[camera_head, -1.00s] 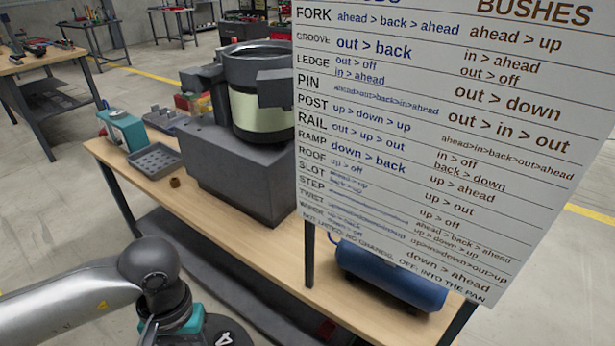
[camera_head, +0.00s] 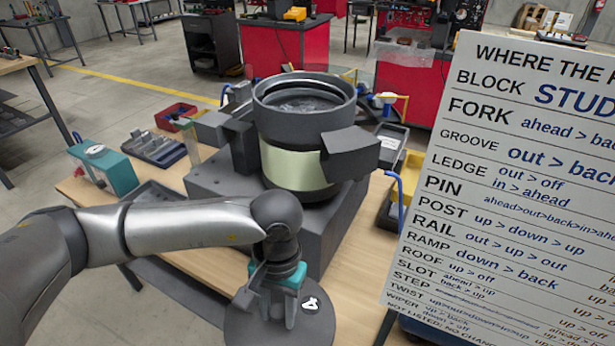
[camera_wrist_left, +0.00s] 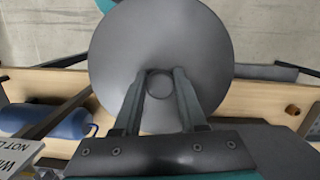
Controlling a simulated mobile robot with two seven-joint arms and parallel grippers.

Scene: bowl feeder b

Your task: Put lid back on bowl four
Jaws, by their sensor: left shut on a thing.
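My left gripper (camera_head: 279,308) is shut on the knob of a dark grey round lid (camera_head: 240,318) marked with a white 4. The lid is held level in front of the table's near edge. In the left wrist view the lid (camera_wrist_left: 205,50) fills the upper middle, with its round knob between the fingertips (camera_wrist_left: 160,86). The bowl (camera_head: 300,92) is a dark grey open cylinder with a pale band, on a grey block (camera_head: 215,185) on the table. Its top is uncovered. The lid is below and in front of it. No number shows on the bowl. My right gripper is not seen.
A large white sign (camera_head: 490,190) stands at the right and hides part of the table. A teal device (camera_head: 105,168) and a grey tray (camera_head: 160,192) are at the left. A dark bracket (camera_head: 350,152) juts from the bowl's right side. A blue cylinder (camera_wrist_left: 62,122) shows in the left wrist view.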

